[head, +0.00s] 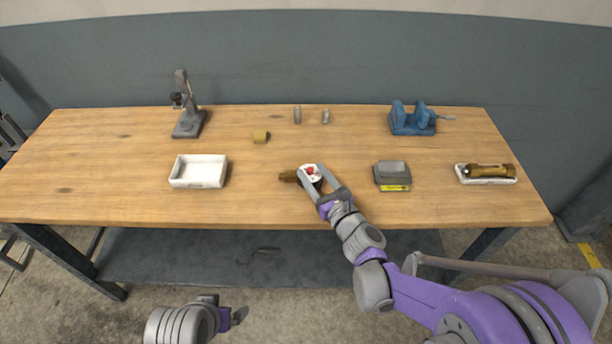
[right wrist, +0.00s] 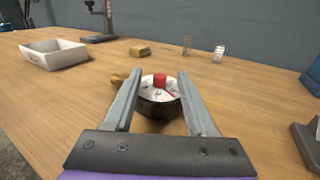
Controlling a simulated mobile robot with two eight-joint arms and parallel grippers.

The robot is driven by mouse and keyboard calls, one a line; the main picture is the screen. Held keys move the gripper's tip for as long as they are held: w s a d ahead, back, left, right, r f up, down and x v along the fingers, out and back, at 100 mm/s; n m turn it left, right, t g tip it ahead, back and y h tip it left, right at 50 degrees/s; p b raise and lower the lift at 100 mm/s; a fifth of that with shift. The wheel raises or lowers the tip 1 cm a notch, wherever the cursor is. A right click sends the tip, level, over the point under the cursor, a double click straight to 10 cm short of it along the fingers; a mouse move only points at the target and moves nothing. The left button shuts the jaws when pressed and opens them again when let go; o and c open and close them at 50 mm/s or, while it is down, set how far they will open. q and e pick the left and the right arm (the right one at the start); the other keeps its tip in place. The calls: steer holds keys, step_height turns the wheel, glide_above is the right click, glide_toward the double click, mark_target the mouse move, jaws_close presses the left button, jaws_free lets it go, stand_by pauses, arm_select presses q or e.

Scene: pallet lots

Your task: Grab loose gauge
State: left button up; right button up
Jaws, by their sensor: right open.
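The loose gauge (head: 311,169) lies on the workbench near the front middle, its white dial with a red mark facing up and its brass stem (head: 288,176) pointing left. My right gripper (head: 316,176) is open, with its fingers on either side of the gauge. In the right wrist view the gauge (right wrist: 159,92) sits between the two spread fingers, its dark round body partly hidden by them. I cannot tell whether either finger touches it. Part of my left arm's end (head: 225,317) shows low in front of the bench; its jaw state is unclear.
A white tray (head: 199,184) stands left and a grey device (head: 392,176) right. A brass part lies in a white holder (head: 464,179) at far right. A stand (head: 188,122), yellowish block (head: 261,136), two small cylinders (head: 297,114) and blue vise (head: 411,121) stand behind.

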jaws_close()
stand_by(1.4)
